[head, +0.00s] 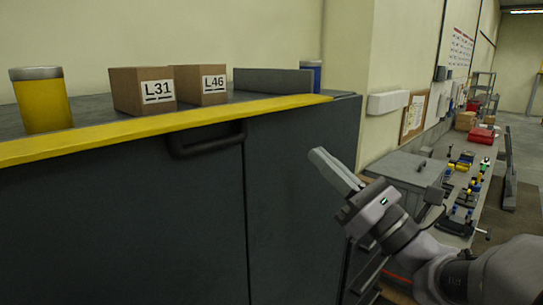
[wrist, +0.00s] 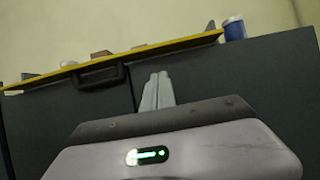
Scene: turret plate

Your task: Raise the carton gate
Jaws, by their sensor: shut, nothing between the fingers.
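Two brown cartons, one labelled L31 (head: 126,92) and one labelled L46 (head: 195,76), stand on top of a dark cabinet behind its yellow front edge (head: 110,137). A low grey panel (head: 272,80) stands right of the cartons; I cannot tell whether it is the carton gate. The cabinet's dark front (head: 297,180) has a black handle (head: 207,140), also visible in the wrist view (wrist: 99,77). My gripper (head: 318,155) is shut and empty, right of the handle and apart from it. Its closed fingers (wrist: 158,77) point toward the cabinet front in the wrist view.
A yellow canister (head: 42,103) stands at the left on the cabinet top.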

